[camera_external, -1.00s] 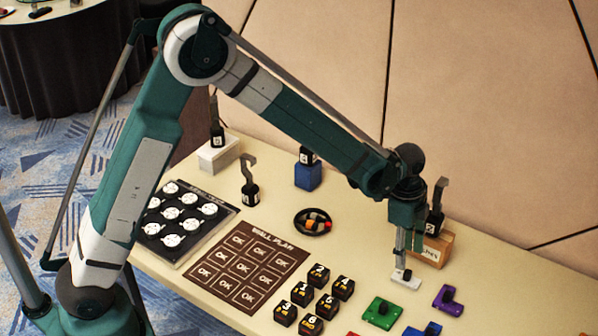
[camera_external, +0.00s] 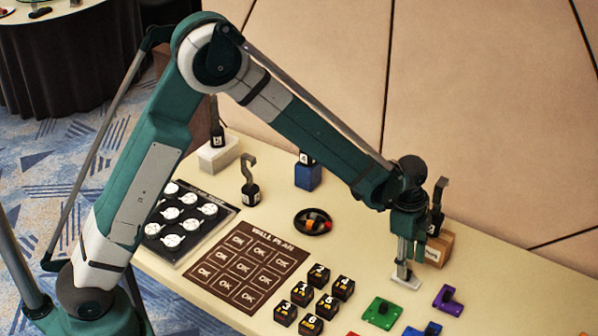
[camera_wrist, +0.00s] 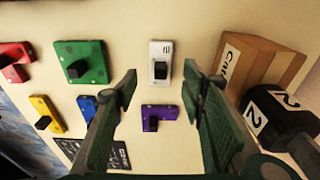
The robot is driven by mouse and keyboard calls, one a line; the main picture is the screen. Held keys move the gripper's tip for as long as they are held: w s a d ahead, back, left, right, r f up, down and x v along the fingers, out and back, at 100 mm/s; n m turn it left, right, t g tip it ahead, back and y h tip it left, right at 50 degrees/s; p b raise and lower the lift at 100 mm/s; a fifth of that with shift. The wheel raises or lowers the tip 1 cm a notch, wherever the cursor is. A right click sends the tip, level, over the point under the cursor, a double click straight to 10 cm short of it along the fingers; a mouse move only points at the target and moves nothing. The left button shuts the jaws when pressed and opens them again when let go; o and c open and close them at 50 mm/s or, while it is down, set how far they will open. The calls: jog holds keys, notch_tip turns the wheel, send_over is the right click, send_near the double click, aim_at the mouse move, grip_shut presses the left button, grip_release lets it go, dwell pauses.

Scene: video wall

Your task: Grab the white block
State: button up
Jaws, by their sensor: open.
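A small white block (camera_wrist: 161,49) with a black knob lies on the cream table. In the external view, the white block (camera_external: 405,281) is directly below my gripper (camera_external: 406,262), partly hidden by the fingers. In the wrist view, my gripper (camera_wrist: 161,78) is open, with one finger on either side of the picture's middle. The block shows beyond and between the fingertips, with nothing held. A larger white box (camera_external: 218,153) with a black hooked piece on it stands far left at the back of the table.
A wooden box (camera_wrist: 262,62) bearing a black "2" piece (camera_wrist: 272,112) stands close right of my gripper. Green (camera_wrist: 80,60), purple (camera_wrist: 160,117), blue (camera_wrist: 88,107), yellow (camera_wrist: 46,115) and red (camera_wrist: 17,60) pieces lie nearby. Black numbered cubes (camera_external: 318,275) sit farther left.

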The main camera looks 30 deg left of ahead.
aim_at(406, 270)
jog(key=shift+d+f+b, duration=0.15)
jog(key=shift+f+b, duration=0.2)
jog(key=shift+f, duration=0.95)
jog(key=shift+d+f+b, duration=0.1)
jog(key=shift+f+b, duration=0.25)
jog(key=shift+f, duration=0.95)
jog(key=c, duration=1.1)
jog(key=shift+r, duration=0.1)
jog(key=shift+r+p, duration=1)
jog(key=shift+r, duration=3.95)
